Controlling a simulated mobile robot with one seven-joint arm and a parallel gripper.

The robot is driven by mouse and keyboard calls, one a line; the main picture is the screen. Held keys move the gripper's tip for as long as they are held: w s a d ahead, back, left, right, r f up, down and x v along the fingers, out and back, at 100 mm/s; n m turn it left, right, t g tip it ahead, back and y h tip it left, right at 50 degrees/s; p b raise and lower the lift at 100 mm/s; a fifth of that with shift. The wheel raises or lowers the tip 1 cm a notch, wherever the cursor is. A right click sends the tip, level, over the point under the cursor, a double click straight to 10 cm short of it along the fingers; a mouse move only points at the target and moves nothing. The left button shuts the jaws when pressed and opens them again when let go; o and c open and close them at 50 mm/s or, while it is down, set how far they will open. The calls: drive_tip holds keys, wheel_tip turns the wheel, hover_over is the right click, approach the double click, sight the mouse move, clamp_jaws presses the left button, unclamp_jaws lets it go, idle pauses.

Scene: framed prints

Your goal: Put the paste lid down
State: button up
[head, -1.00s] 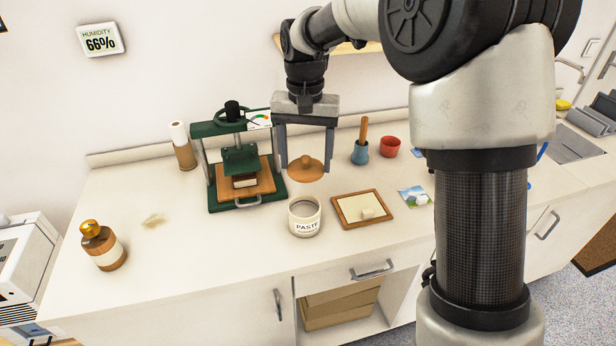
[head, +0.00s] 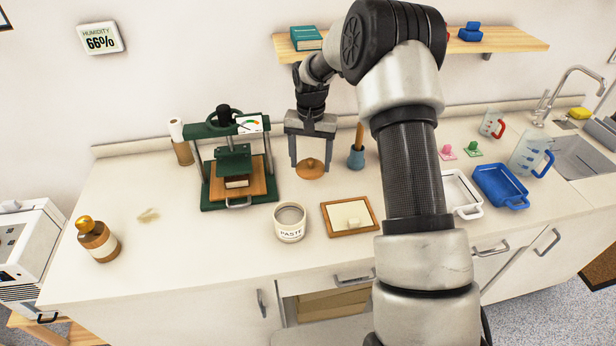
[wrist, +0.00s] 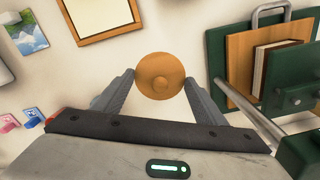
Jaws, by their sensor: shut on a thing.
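The paste lid (head: 311,171) is a round orange-brown disc with a small knob on top. My gripper (head: 310,163) points down and is shut on it, with one finger on each side. The lid is low over the counter behind the paste jar, right of the green press; I cannot tell whether it touches the surface. In the wrist view the lid (wrist: 160,76) shows between my fingertips. The white paste jar (head: 289,225) stands upright and open on the counter in front of the lid, apart from it.
The green press (head: 236,160) stands close left of my gripper. A framed board (head: 350,232) lies in front right. A brown bottle (head: 97,242) stands far left. The counter between bottle and press is mostly clear.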

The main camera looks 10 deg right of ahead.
sight(310, 170)
drive_tip(key=shift+f, duration=3)
drive_tip(key=shift+f, duration=0.2)
drive_tip(key=o, duration=1)
drive_tip(key=shift+o, duration=0.2)
